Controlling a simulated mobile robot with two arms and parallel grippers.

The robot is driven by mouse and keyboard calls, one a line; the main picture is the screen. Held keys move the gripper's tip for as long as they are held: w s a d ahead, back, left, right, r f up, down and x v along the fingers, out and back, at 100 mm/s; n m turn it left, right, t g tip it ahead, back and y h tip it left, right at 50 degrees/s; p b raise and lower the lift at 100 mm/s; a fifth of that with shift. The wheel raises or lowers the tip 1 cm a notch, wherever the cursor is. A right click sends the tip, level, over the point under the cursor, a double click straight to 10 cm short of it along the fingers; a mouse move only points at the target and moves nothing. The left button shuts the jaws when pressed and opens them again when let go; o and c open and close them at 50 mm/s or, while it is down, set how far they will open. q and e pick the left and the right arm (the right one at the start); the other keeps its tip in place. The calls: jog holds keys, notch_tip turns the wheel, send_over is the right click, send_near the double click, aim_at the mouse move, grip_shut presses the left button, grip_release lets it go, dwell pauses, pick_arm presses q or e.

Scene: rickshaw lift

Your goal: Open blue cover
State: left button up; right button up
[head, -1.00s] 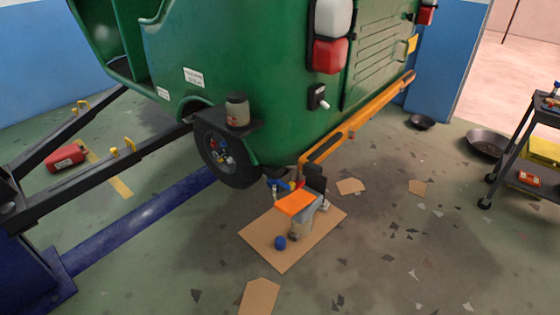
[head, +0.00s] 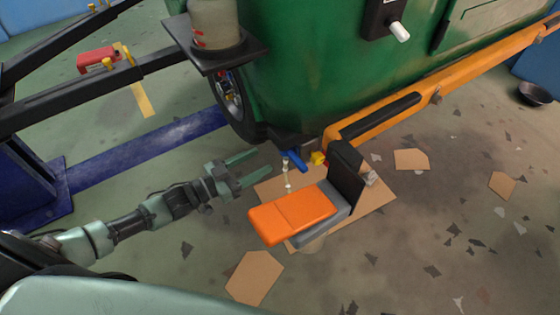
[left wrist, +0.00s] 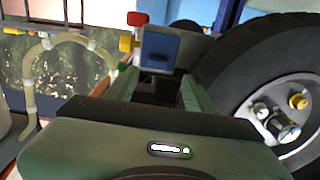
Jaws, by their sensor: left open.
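A small blue piece (head: 293,160), which looks like the blue cover, sits low beside the rickshaw's rear corner, above the cardboard, next to yellow and red parts. In the left wrist view a blue block-shaped part (left wrist: 159,48) with red and yellow parts at its left shows ahead, framed by my fingers. My left gripper (head: 258,165) is open and empty, pointing right, a short way left of the blue piece in the head view. I cannot tell the exact gap. My right gripper is not in view.
An orange-topped grey device (head: 294,213) stands on cardboard (head: 378,196) close to the right of my left gripper. The rickshaw's green body (head: 300,80), its wheel (left wrist: 240,75) and an orange bar (head: 460,80) crowd the area. A black shelf with a jar (head: 214,25) juts out above.

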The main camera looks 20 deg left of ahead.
pick_arm(q)
jog(key=x, duration=0.7)
jog(key=shift+w+d+r+b, duration=0.15)
jog(key=shift+d+r+b, duration=0.15)
jog(key=shift+d+b, duration=0.05)
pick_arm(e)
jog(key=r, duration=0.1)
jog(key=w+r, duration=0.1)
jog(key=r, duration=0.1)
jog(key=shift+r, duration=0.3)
pick_arm(q)
grip_shut()
dwell(0.4)
